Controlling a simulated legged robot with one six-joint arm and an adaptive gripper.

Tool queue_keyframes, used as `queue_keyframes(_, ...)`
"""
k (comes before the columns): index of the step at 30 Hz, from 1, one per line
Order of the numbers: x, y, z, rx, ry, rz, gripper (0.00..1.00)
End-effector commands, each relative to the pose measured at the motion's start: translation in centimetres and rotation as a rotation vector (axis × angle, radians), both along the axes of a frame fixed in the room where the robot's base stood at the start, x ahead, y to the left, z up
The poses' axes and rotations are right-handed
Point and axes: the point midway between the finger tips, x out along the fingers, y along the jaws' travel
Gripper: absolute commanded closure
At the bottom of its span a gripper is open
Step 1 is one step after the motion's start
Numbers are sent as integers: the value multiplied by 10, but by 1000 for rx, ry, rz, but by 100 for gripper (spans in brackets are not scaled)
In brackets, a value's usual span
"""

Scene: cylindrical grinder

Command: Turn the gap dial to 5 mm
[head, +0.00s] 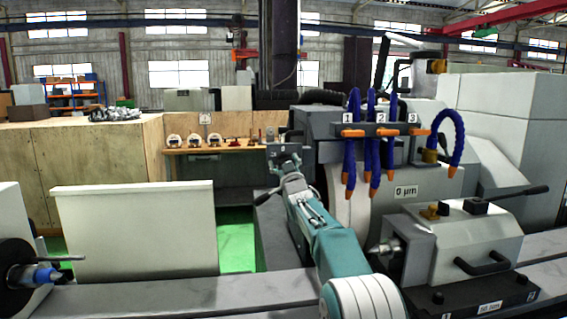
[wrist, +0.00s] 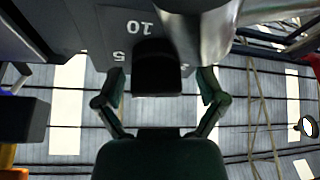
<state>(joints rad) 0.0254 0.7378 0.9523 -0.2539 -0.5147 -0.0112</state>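In the wrist view, a grey plate (wrist: 110,25) carries the upside-down numbers 10 and 5 and a partly hidden mark at the lower right. A dark block (wrist: 157,68), seemingly the dial's knob, stands in front of it and hides its middle. My gripper (wrist: 160,84) has its two fingers spread, one on each side of the block, with visible gaps to it. In the head view, my gripper (head: 285,156) is at the far end of my teal arm, by the grey machine's left end. The dial cannot be made out there, nor its setting.
Blue coolant hoses (head: 372,140) with orange nozzles hang right of my arm. A grey tailstock (head: 465,240) with black levers stands at the right. A white panel (head: 135,232) stands at the left. A bench (head: 225,148) with gauges is behind.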

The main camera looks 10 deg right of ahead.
Motion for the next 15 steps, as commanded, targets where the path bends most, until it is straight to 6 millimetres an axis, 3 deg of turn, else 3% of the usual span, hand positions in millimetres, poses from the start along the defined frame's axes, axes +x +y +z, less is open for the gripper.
queue_keyframes(10, -2, -1, 0, 0, 1, -1, 8)
queue_keyframes(15, -12, -2, -4, 1, 1, -1, 8)
